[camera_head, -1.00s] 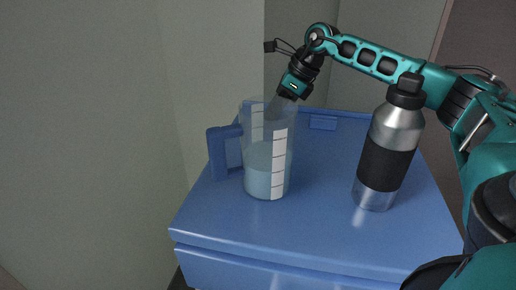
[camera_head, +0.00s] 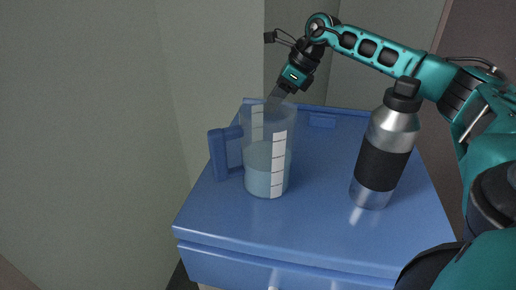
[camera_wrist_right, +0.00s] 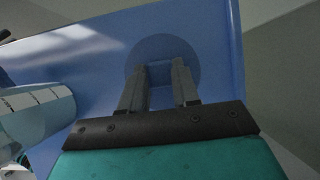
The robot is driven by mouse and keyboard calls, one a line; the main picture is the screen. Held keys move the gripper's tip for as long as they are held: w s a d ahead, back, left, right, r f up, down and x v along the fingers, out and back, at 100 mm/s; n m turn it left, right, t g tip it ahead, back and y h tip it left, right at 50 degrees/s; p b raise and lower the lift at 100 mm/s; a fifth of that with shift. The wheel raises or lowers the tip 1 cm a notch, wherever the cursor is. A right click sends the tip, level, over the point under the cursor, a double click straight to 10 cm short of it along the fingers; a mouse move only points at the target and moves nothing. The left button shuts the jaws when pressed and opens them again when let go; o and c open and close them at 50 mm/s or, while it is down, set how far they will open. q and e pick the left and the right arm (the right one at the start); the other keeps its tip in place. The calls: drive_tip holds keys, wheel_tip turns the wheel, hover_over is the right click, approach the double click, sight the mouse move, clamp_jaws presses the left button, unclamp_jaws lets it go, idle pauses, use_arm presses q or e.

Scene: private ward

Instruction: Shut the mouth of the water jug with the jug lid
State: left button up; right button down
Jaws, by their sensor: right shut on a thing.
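The water jug (camera_head: 266,165) is clear with a measuring scale, a blue handle on its left and pale liquid inside. It stands upright on the blue cabinet top. My right gripper (camera_head: 276,97) points down at the jug's far upper rim, its fingertips partly seen through the clear wall. In the right wrist view, my right gripper (camera_wrist_right: 160,75) is shut on the raised grip of the jug lid (camera_wrist_right: 165,49), a round blue disc. The jug (camera_wrist_right: 38,115) lies to the left of it there, apart from the lid. In the head view I cannot make out the lid. My left gripper is not in view.
A steel bottle (camera_head: 387,150) with a black band and black cap stands to the right of the jug, below my right arm. The blue cabinet top (camera_head: 320,225) is clear in front. A wall (camera_head: 210,60) rises behind and left.

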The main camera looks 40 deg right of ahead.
drive_tip(key=shift+r, duration=0.2)
idle(0.3)
wheel_tip(320, 180, up, 5)
drive_tip(key=p, duration=0.5)
drive_tip(key=shift+f, duration=0.1)
